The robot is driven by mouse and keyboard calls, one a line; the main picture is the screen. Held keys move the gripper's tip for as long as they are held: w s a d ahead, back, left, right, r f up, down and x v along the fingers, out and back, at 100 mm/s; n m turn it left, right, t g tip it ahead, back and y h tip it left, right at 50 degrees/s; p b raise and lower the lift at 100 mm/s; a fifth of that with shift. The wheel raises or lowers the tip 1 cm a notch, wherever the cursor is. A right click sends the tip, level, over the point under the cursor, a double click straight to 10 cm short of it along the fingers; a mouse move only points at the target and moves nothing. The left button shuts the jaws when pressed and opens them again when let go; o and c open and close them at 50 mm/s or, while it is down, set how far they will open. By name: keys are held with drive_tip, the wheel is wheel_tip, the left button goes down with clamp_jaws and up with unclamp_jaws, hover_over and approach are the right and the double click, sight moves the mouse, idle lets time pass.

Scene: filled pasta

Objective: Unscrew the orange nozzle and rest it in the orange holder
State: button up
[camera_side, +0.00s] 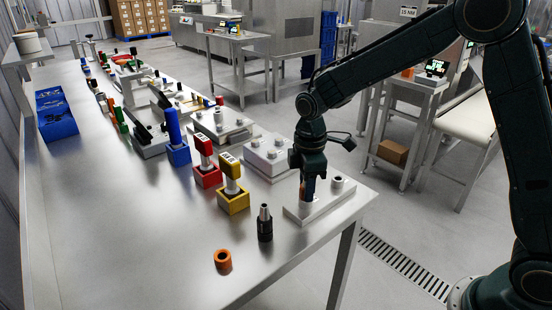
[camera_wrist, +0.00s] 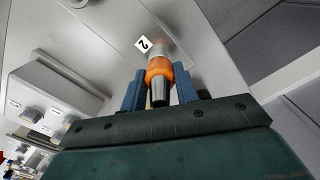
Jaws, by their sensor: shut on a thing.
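The orange nozzle (camera_wrist: 158,68) stands on a post of a pale plate (camera_side: 325,205), its grey metal tip pointing towards the wrist camera. My gripper (camera_wrist: 158,88) is shut on it, with one blue finger on each side of the orange collar. In the side view my gripper (camera_side: 307,188) points down over the plate near the table's right edge and hides most of the nozzle. The orange holder (camera_side: 222,262), a short open ring, stands empty on the table at the front.
A black nozzle with a silver tip (camera_side: 265,225) stands between the plate and the holder. Yellow (camera_side: 233,202), red (camera_side: 207,176) and blue (camera_side: 178,154) blocks holding upright tools line the bench behind. A second short post (camera_side: 337,182) rises from the plate. The front-left table is clear.

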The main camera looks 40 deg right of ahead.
drive_tip(key=n, duration=0.5)
drive_tip(key=shift+n, duration=0.3)
drive_tip(key=n, duration=0.5)
drive_tip(key=shift+n, duration=0.3)
drive_tip(key=n, duration=0.6)
drive_tip(key=shift+r, duration=0.1)
drive_tip(key=n, duration=0.5)
idle(0.4)
